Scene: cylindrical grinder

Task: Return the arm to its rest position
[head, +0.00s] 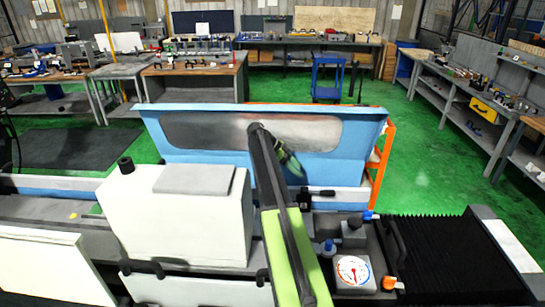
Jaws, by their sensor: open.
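My arm rises from the lower middle of the head view, with a bright green link and a dark grey link reaching up to an elbow in front of the blue guard. From the elbow, the last part of the arm slopes down to the right. My gripper (294,167) is at its end, small and partly hidden behind the dark link. It is open, and I see nothing held in it. It appears above the machine, in front of the guard; its exact distance from the machine cannot be told.
The grinder's cream housing (180,225) stands left of my arm. The blue guard (360,135) spans behind it. A dial gauge (354,272), small knobs and black bellows (445,255) lie to the right. Workbenches (310,40) and a blue cart (328,75) stand farther back on open green floor.

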